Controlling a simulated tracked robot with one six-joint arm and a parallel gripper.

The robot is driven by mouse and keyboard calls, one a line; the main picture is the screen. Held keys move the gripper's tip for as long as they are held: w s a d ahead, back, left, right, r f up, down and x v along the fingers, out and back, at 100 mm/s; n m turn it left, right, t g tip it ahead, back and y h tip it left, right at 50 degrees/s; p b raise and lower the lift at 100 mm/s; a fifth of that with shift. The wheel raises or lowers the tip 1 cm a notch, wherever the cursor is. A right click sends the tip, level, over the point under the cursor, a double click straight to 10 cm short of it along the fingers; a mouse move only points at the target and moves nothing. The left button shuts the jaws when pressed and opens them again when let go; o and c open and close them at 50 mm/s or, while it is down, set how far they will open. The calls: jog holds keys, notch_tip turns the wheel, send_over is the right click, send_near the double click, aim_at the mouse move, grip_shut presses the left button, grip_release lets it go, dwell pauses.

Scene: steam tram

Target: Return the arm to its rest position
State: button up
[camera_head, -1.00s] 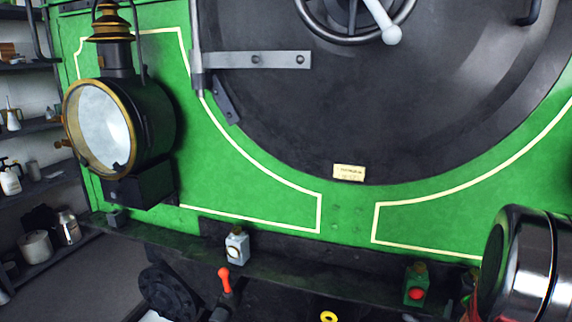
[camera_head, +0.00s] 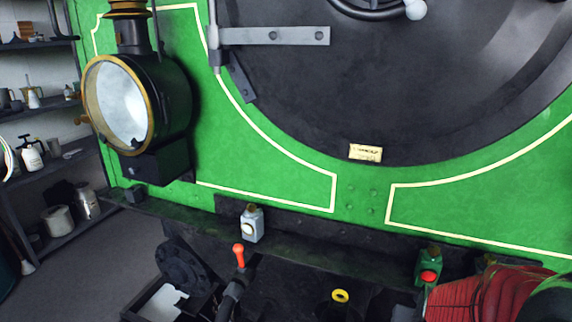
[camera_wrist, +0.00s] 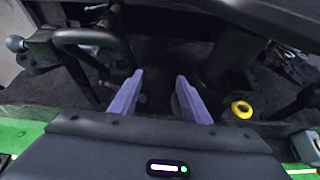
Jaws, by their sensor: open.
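My gripper (camera_wrist: 160,76) shows in the wrist view with its two pale purple fingers apart. Nothing is between them. Behind the fingers are the dark parts under the tram's front, and a yellow ring (camera_wrist: 242,108) lies to their right. In the head view I cannot make out my gripper's fingers.
The tram's green front (camera_head: 275,165) fills much of the head view. A big brass-rimmed lamp (camera_head: 118,105) juts out at left. Along the dark beam stand a white lamp (camera_head: 252,225) and a green lamp (camera_head: 428,268) with a red lens. Shelves (camera_head: 60,165) stand at far left above open floor.

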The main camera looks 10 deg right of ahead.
jog(key=s+a+r+n+y, duration=0.1)
jog(key=s+a+r+n, duration=0.2)
jog(key=a+r, duration=0.5)
jog(key=s+a+r+n+t+y, duration=0.1)
jog(key=s+a+r+n, duration=0.2)
jog(key=a+r, duration=0.6)
jog(key=s+a, duration=0.1)
jog(key=a, duration=0.3)
jog(key=shift+n, duration=0.4)
